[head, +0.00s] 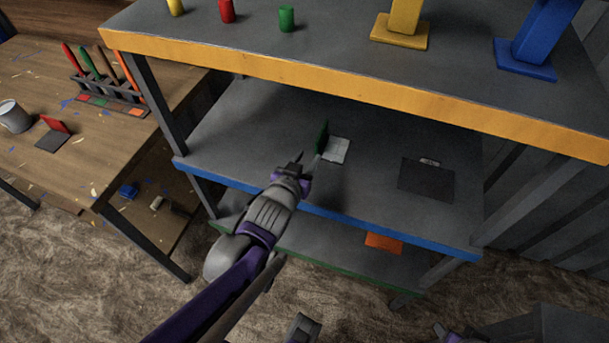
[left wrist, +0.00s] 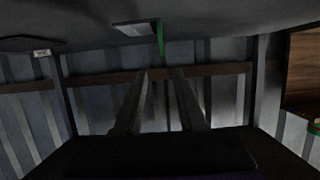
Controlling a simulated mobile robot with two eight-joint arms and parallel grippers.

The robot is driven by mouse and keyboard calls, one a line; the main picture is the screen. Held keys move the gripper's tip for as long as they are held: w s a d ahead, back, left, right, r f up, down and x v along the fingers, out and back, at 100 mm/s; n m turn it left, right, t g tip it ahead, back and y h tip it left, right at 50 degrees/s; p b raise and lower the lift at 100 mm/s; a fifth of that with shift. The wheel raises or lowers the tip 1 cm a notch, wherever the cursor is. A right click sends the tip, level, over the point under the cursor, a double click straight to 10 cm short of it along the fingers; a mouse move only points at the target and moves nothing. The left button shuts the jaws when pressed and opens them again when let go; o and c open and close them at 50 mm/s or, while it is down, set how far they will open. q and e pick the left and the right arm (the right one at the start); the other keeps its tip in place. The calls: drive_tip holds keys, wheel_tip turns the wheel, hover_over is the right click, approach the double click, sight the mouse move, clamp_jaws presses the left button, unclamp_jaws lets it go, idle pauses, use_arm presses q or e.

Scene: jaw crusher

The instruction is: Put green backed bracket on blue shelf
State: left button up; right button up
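The green-backed bracket (head: 322,138) stands on the blue-edged middle shelf (head: 385,225), with its green plate upright and its pale base flat on the grey surface. My left gripper (head: 308,161) is just in front of it over the shelf's front part, with its fingers apart and nothing between them. In the left wrist view, which looks upside down, the bracket (left wrist: 160,38) is beyond the two spread fingertips (left wrist: 162,72) and apart from them. A grey piece at the bottom edge of the head view may be my right gripper (head: 303,328); its fingers are not clear.
A dark flat plate (head: 426,180) with a small label lies right of the bracket. The yellow-edged top shelf (head: 350,85) overhangs from above. An orange item (head: 383,243) is on the green-edged lower shelf. A red-backed bracket (head: 55,125) sits on the workbench (head: 85,165) at left.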

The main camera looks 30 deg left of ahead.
use_arm(q)
drive_tip(key=s+d+f+m+g+h, duration=0.1)
drive_tip(key=s+d+f+g+h, duration=0.1)
drive_tip(key=s+d+f+g, duration=0.45)
drive_tip(key=s+d+f+m+g+h, duration=0.1)
drive_tip(key=s+d+m+g, duration=0.15)
drive_tip(key=s, duration=0.75)
wheel_tip(320, 180, up, 9)
drive_tip(key=w+p, duration=0.2)
drive_tip(key=p, duration=0.6)
drive_tip(key=shift+d+r+n+t+p, duration=0.2)
drive_tip(key=shift+n+t+p, duration=0.1)
drive_tip(key=shift+n+t, duration=0.15)
